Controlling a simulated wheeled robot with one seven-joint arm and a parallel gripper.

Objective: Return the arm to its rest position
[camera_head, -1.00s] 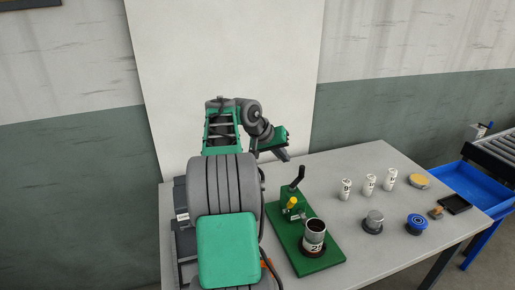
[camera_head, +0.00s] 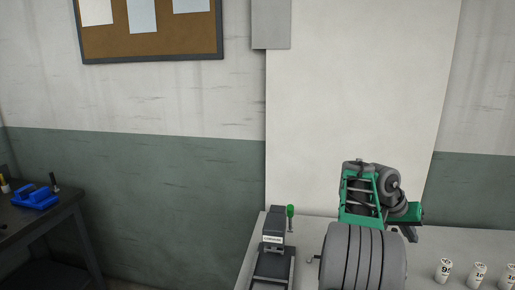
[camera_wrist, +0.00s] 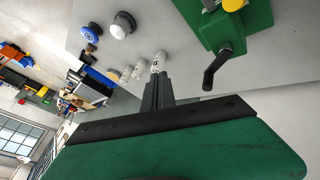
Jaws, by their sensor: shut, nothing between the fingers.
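My gripper (camera_head: 411,236) hangs at the end of my folded grey and green arm (camera_head: 362,196), above the grey worktable (camera_head: 312,228) at the lower right of the head view. Its dark fingers are shut with nothing between them. In the wrist view, the shut fingers (camera_wrist: 157,92) point toward the white numbered cylinders (camera_wrist: 157,63), with clear space around the fingertips hard to judge.
A green fixture (camera_wrist: 240,22) with a black lever (camera_wrist: 215,70) shows in the wrist view. A dark device (camera_head: 273,240) with a green knob stands on the worktable's left. A dark bench (camera_head: 62,212) holds a blue item (camera_head: 36,198). Floor between is open.

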